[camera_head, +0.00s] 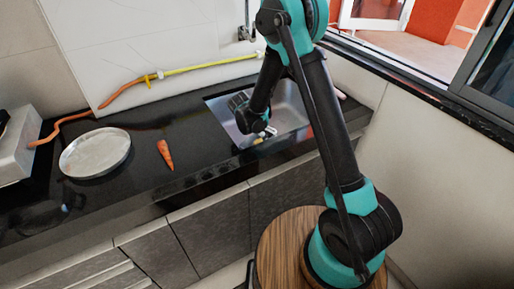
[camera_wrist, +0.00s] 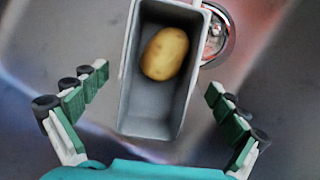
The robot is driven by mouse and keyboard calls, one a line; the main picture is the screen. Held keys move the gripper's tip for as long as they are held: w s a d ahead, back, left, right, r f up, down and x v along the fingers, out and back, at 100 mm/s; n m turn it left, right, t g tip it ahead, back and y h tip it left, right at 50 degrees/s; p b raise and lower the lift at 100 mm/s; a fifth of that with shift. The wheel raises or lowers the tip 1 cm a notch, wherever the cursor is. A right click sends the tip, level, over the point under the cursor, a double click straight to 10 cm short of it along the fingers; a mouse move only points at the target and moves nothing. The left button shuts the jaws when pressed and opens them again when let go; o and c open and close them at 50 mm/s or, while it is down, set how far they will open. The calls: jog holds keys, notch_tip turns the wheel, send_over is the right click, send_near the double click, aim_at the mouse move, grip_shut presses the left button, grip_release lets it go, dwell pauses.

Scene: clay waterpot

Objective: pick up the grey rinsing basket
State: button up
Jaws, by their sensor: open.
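The grey rinsing basket (camera_wrist: 150,126) is a narrow open box in the upper middle of the wrist view, inside the sink. A yellow-brown potato (camera_wrist: 165,54) lies in it. My gripper (camera_wrist: 158,80) is open, with one green-padded finger to the left of the basket and one to the right. Both fingers are apart from its walls, and nothing is held. In the head view my gripper (camera_head: 260,135) is down in the sink at the right of the counter, and my arm hides the basket there.
The metal sink (camera_head: 290,104) has a round drain (camera_wrist: 219,35) beside the basket's right wall. On the dark counter lie a carrot (camera_head: 165,154), a round metal plate (camera_head: 72,160) and an orange-yellow hose (camera_head: 200,66).

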jog(key=shift+x, duration=1.2)
jog(key=shift+c, duration=0.3)
jog(key=c, duration=1.3)
jog(key=shift+c, duration=0.2)
jog(key=shift+r, duration=0.1)
